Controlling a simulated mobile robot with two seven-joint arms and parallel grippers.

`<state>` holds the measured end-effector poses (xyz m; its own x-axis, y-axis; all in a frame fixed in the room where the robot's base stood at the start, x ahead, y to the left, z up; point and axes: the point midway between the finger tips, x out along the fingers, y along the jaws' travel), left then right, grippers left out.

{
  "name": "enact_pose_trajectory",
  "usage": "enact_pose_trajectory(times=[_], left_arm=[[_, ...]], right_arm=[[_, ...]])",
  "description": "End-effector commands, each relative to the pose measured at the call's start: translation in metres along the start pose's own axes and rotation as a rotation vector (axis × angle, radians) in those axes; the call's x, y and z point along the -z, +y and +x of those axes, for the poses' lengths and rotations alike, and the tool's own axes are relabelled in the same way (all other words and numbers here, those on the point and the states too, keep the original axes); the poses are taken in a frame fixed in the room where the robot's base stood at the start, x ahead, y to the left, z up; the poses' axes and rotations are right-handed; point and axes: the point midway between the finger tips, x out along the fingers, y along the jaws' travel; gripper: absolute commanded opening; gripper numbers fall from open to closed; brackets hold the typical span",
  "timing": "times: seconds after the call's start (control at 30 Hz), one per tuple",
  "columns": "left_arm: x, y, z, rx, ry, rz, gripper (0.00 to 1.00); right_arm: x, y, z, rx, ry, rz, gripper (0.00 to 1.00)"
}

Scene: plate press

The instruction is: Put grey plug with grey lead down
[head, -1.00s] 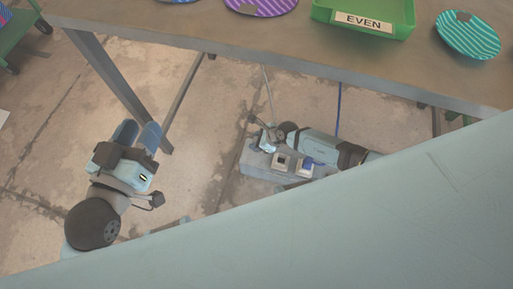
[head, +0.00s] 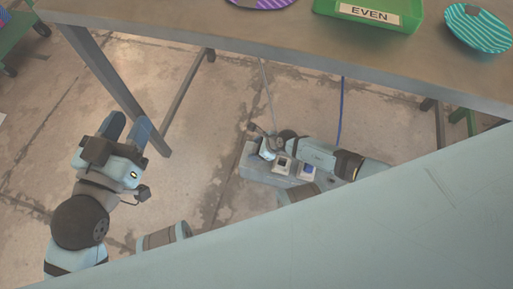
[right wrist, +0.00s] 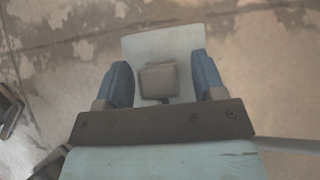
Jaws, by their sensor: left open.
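A grey plug (right wrist: 160,80) shows in the right wrist view between the fingers of my right gripper (right wrist: 164,80), with a gap beside it on the right. A pale flat piece (right wrist: 160,42) lies behind it; I cannot tell what it belongs to. In the head view the right gripper (head: 262,143) is low over the left part of a grey box, and the plug is not clear there. The grey lead (head: 267,90) runs down from the table edge to this gripper. My left gripper (head: 126,128) is open and empty at the left, above the floor.
The grey box (head: 252,174) has a pale fitting (head: 283,164) and a blue-marked one (head: 306,168). A blue lead (head: 341,110) hangs behind my right arm. The table (head: 240,38) holds a green EVEN tray (head: 400,22) and striped plates. Bare floor lies between the arms.

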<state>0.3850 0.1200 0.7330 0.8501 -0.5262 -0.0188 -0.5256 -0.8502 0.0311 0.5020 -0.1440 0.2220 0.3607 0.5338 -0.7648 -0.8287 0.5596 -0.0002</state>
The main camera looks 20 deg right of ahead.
Motion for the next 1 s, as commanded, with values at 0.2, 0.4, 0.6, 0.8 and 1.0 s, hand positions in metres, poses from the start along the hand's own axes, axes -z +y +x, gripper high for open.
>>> enact_pose_trajectory(times=[0.2,0.4,0.6,0.8,1.0], left_arm=[[0.004,0.0,-0.001,-0.005,-0.005,-0.003,0.43],[0.007,0.009,-0.005,-0.004,-0.065,-0.119,0.43],[0.023,0.016,-0.009,0.012,-0.032,-0.186,0.43],[0.045,0.014,-0.01,0.026,0.049,-0.178,0.43],[0.05,0.014,-0.011,0.03,0.078,-0.175,0.43]], right_arm=[[-0.004,0.0,-0.005,0.0,0.0,0.0,0.63],[-0.005,0.0,-0.042,0.001,0.002,-0.002,0.63],[-0.004,0.0,-0.086,0.001,0.002,-0.002,0.63],[-0.003,0.0,-0.114,0.0,0.001,0.0,0.63],[-0.002,0.0,-0.123,0.0,0.0,0.0,0.63]])
